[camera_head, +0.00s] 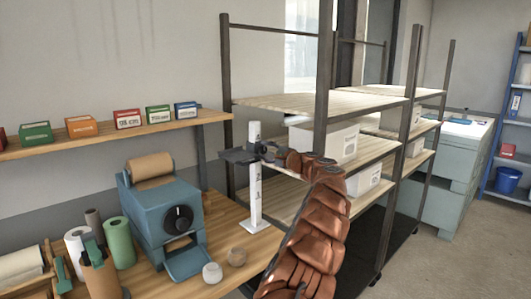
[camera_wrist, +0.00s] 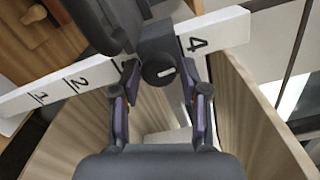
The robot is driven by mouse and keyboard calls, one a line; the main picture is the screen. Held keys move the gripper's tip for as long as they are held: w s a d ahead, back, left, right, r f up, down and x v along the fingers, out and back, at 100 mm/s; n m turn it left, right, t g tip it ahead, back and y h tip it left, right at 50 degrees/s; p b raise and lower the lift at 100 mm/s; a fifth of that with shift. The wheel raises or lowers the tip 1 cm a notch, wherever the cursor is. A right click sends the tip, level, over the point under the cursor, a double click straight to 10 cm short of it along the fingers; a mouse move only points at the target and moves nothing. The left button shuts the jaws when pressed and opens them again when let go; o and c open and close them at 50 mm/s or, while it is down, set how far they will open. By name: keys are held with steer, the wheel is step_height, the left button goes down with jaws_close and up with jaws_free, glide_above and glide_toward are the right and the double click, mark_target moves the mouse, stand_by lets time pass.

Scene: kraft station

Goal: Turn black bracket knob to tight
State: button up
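The white post (camera_head: 255,185) stands upright on the bench with the black bracket (camera_head: 236,155) near its upper part. The round black knob (camera_wrist: 158,71) shows in the wrist view with a short white mark on its face, between the printed numbers 2 and 4 on the post (camera_wrist: 216,32). The 3 is mostly hidden. The bracket's dark arm (camera_wrist: 97,22) extends to the upper left there. My gripper (camera_head: 272,152) is at the knob's side of the post. In the wrist view its fingers (camera_wrist: 159,84) are apart, one on each side of the knob; whether they touch it I cannot tell.
A blue machine (camera_head: 165,215) with a black dial and a paper roll stands left of the post. Shelving with white boxes (camera_head: 340,142) is close behind my arm.

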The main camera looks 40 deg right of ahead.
steer(key=shift+o, duration=1)
steer(key=shift+s+r, duration=0.1)
steer(key=shift+s, duration=0.55)
steer(key=s, duration=1)
steer(key=shift+s+a+f, duration=0.15)
steer(key=shift+s+f, duration=0.05)
steer(key=shift+s, duration=0.15)
